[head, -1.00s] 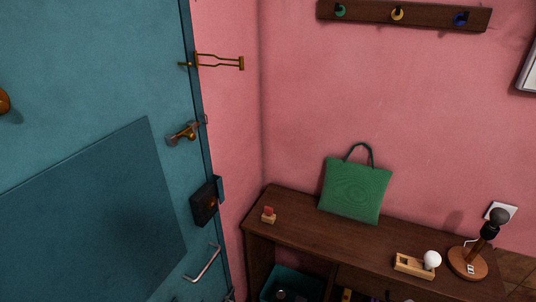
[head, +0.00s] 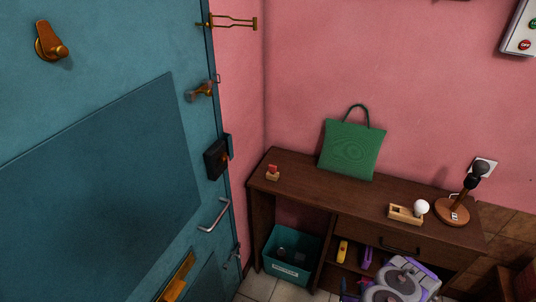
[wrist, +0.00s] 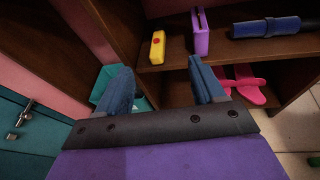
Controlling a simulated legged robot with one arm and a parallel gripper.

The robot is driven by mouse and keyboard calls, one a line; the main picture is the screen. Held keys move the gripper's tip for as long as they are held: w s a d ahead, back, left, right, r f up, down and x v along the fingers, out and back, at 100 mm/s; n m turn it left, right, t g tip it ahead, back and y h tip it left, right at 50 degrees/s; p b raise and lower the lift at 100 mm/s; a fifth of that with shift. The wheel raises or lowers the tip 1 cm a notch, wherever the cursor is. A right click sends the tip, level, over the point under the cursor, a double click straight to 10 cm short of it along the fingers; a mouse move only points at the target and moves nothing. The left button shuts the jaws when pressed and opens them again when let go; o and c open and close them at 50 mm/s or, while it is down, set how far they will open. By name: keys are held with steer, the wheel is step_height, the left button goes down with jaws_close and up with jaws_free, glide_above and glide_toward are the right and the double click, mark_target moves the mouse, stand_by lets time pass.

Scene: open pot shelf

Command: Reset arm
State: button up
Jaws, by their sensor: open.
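My gripper (wrist: 163,88) shows in the wrist view with two blue fingers spread wide apart and nothing between them. In the wrist view it is in front of the lower shelves of the wooden desk. In the head view, my grey and purple arm (head: 400,280) is at the bottom, in front of the desk (head: 300,188); the fingers cannot be made out there.
A yellow box (wrist: 157,47), a purple item (wrist: 201,33) and a blue cylinder (wrist: 265,27) lie on a shelf, with a pink item (wrist: 238,84) below. A teal bin (head: 290,255) stands under the desk. A teal door (head: 100,130) is at left.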

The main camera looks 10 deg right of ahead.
steer(key=w+a+r+n+t+y, duration=0.3)
steer(key=w+a+r+y, duration=0.2)
steer(key=w+a+r, duration=0.45)
steer(key=w+a+r+n+t+y, duration=0.25)
steer(key=w+a+r+y, duration=0.35)
steer(key=r, duration=0.7)
steer(key=s+a+r+n+g+y, duration=0.3)
steer(key=a+r+n+g+y, duration=0.4)
steer(key=a+r+n+y, duration=0.95)
steer(key=s+a+r+n+g+h, duration=0.2)
steer(key=s+a+r+n+g, duration=0.25)
steer(key=s, duration=0.35)
steer(key=s+a+r+n+g+h, duration=0.3)
steer(key=s+a+n+g, duration=0.15)
steer(key=s+g, duration=0.2)
steer(key=s+a+r+n+g+h, duration=0.25)
steer(key=s+a+r+g, duration=0.2)
steer(key=s, duration=0.35)
steer(key=s+d+f+n+g+h, duration=0.2)
steer(key=s+d+n+h, duration=0.4)
steer(key=s, duration=0.4)
steer(key=s+d+r+n+t+h, duration=0.1)
steer(key=s+d+n+t+h, duration=0.1)
steer(key=s+d+t+h, duration=0.2)
steer(key=d+h, duration=0.3)
steer(key=d, duration=0.4)
steer(key=shift+r+h, duration=0.25)
steer(key=shift+h, duration=0.15)
